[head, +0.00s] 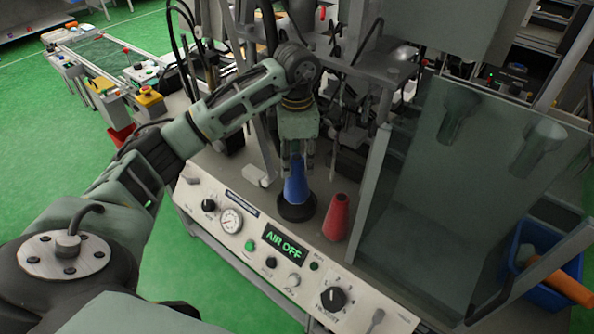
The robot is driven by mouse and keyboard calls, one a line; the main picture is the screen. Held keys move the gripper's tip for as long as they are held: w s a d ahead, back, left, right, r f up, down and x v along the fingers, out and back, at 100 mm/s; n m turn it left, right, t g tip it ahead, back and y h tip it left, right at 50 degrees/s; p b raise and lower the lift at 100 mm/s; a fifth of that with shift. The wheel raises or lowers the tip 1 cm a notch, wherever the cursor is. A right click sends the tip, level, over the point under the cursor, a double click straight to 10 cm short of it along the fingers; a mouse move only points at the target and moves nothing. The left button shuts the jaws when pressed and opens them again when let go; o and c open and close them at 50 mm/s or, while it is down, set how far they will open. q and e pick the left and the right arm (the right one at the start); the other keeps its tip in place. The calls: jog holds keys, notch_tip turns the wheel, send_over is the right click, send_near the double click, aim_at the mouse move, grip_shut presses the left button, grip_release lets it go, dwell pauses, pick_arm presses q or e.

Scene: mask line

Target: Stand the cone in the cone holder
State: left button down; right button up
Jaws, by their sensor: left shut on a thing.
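A blue cone (297,183) stands upright, wide end down, on the machine's front ledge. My left gripper (298,162) points down from above and is shut on the cone's upper part. The cone's lower end is at a round black cone holder (296,211), whose rim shows around it. I cannot tell whether the cone rests fully in the holder. A red cone (337,217) stands upright to the right, apart from the gripper. My right gripper is not in view.
A control panel (255,226) with knobs, a gauge and an "AIR OFF" display runs along the front edge. A transparent guard (435,190) stands to the right. Machine posts and hoses crowd behind the gripper. A blue bin (545,294) is at the far right.

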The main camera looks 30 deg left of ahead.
pick_arm(q)
notch_tip(320, 180, down, 4)
jog(key=shift+r+p, duration=0.15)
jog(key=shift+p, duration=0.45)
jog(key=shift+f, duration=0.2)
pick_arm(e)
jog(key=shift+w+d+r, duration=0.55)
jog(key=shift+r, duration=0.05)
pick_arm(q)
jog(key=shift+f, duration=0.15)
jog(key=c, duration=1.3)
grip_release()
jog(key=shift+c, duration=0.2)
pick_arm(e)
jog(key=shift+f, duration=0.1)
pick_arm(q)
jog(key=shift+r, duration=0.2)
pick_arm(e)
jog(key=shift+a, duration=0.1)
